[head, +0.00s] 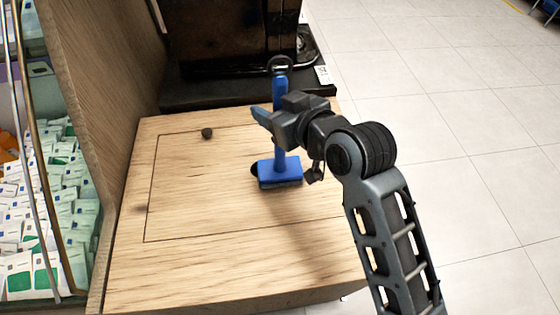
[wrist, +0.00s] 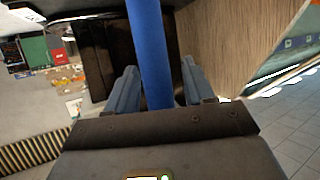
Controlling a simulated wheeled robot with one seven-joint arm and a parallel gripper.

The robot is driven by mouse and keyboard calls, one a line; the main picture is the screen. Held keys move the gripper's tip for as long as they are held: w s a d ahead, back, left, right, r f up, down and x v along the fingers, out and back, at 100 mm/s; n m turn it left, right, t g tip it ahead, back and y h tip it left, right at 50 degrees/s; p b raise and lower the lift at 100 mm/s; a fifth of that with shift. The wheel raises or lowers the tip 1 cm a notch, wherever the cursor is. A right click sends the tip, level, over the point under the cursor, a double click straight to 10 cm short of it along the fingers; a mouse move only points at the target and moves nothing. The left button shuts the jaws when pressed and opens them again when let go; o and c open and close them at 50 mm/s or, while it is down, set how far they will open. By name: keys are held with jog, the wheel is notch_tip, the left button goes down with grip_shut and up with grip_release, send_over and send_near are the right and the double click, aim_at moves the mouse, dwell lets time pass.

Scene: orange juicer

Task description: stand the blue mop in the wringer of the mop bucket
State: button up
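The blue mop (head: 280,168) stands upright on the wooden counter, with a blue block head over a grey underside and a dark ring at the top of its handle. In the wrist view the blue handle (wrist: 150,50) runs between the two fingers of my gripper (wrist: 158,75). A gap shows on the right side of the handle and a narrower one on the left, so my gripper looks open around it. In the head view my gripper (head: 262,117) is at the middle of the handle and hides part of it. I see no mop bucket or wringer.
A black machine (head: 230,40) stands behind the mop. A shelf of packets (head: 40,220) is at left. Tiled floor (head: 470,130) lies open at right.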

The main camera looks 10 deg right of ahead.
grip_shut()
dwell(0.6)
